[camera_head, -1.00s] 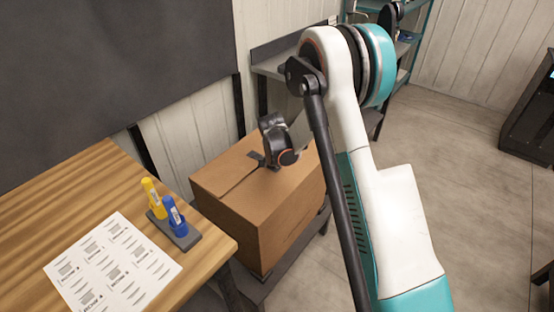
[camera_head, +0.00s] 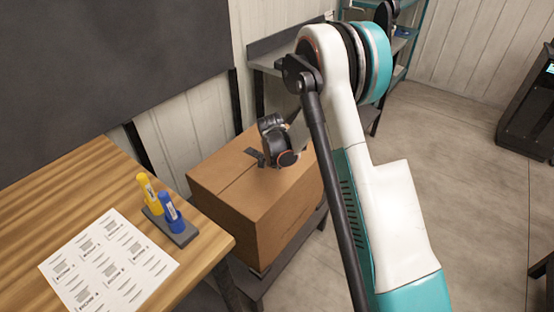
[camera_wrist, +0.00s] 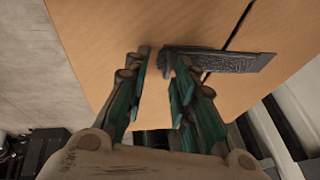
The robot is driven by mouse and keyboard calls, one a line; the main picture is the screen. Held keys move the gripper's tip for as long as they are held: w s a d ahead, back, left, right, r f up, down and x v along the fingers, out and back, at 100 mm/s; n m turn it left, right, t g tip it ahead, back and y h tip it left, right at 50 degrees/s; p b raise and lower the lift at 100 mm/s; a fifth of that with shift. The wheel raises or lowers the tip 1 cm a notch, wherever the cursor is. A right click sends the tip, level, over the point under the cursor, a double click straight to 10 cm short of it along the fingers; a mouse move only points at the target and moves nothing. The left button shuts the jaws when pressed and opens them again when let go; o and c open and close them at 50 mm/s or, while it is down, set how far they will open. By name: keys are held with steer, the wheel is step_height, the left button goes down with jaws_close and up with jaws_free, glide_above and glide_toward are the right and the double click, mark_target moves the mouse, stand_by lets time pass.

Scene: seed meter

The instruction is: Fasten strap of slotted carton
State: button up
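The brown carton (camera_head: 262,205) stands closed, with a thin dark slot line across its top. A dark grey strap (camera_head: 254,156) lies on the top across this line. In the wrist view the strap (camera_wrist: 222,62) is a flat textured strip, and its left end bends down beside the right fingertip. My gripper (camera_wrist: 156,60) is over the carton top with its two fingers apart, and bare cardboard shows between them. The right finger is close to the strap's end; I cannot tell if they touch. In the head view my wrist hides the fingertips.
The carton rests on a dark low stand beside a wooden table (camera_head: 60,205). On the table are a printed sheet (camera_head: 108,265) and a yellow and a blue marker (camera_head: 170,215) in a grey holder. A corrugated wall is behind the carton; open floor (camera_head: 450,180) lies right.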

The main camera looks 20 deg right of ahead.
steer(key=shift+r, duration=0.2)
steer(key=v, duration=1.1)
steer(key=shift+s+r, duration=0.2)
steer(key=shift+r, duration=0.1)
steer(key=shift+a, duration=0.1)
